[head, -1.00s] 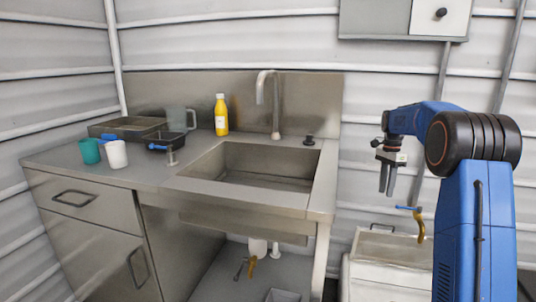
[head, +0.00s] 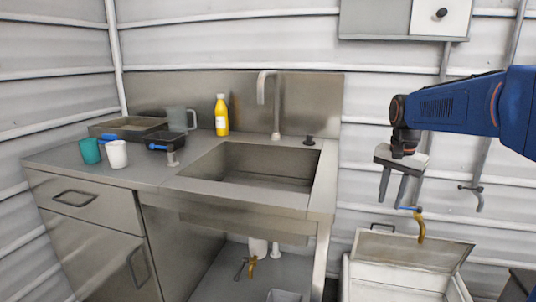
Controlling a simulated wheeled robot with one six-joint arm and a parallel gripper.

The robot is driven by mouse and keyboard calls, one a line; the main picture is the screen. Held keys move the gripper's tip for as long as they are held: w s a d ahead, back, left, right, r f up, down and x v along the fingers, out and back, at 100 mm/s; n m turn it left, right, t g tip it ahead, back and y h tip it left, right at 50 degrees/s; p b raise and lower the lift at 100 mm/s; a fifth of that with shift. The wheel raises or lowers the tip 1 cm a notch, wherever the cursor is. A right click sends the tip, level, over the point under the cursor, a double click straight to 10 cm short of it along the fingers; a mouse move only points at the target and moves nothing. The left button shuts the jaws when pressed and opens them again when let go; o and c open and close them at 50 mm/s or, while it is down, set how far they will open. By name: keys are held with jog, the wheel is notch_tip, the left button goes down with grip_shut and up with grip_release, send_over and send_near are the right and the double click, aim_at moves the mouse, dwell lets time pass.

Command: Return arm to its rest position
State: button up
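My gripper (head: 391,203) hangs at the right, pointing down, at the end of my blue arm (head: 450,105). Its two grey fingers are apart, with an empty gap between them. It is in the air, to the right of the sink counter and above a pale open-topped bin (head: 350,284). The bin has a raised panel (head: 413,247) at its back.
A yellow tap with a blue handle (head: 418,225) shows just below and right of the fingers. A wall valve (head: 478,195) is farther right. The steel counter (head: 150,175) holds cups, a tray and a yellow bottle (head: 221,115). A wall cabinet (head: 375,18) hangs above.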

jog(key=s+a+f+n+t, duration=0.1)
jog(key=s+a+f+n, duration=0.1)
jog(key=s, duration=0.7)
jog(key=s+a+f+n+t, duration=0.1)
jog(key=s+f+n, duration=0.3)
jog(key=s, duration=0.6)
jog(key=s+a+f+n+t, duration=0.1)
jog(key=s+a+f+n, duration=0.2)
jog(key=s, duration=0.6)
jog(key=shift+s+a+f+t, duration=0.3)
jog(key=shift+f+t, duration=0.1)
jog(key=shift+f, duration=0.25)
